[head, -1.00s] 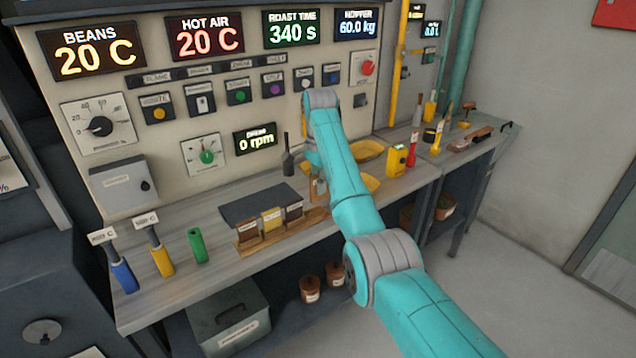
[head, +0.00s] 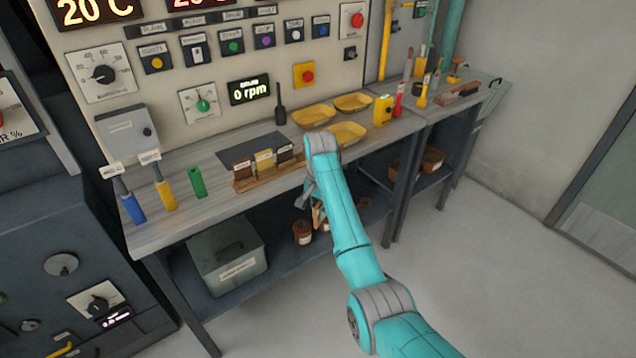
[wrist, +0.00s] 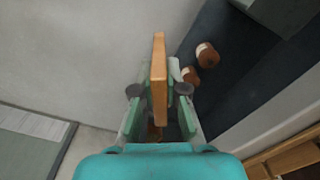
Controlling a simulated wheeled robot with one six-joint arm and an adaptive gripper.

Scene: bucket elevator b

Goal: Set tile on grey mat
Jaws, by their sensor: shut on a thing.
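My gripper (wrist: 158,92) is shut on an orange-brown tile (wrist: 158,75), seen edge-on between the two fingers in the wrist view. In the head view my gripper (head: 311,197) hangs in front of the bench's front edge, partly behind my arm, and only a bit of the tile (head: 319,214) shows. The dark grey mat (head: 236,150) lies flat on the bench behind a wooden rack, to the left of my gripper. Its visible surface is bare.
The wooden rack (head: 248,184) holds labelled brown, yellow and dark pieces in front of the mat. Yellow trays (head: 314,115) lie to the right. Jars (head: 302,232) and a grey box (head: 228,260) sit on the shelf below.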

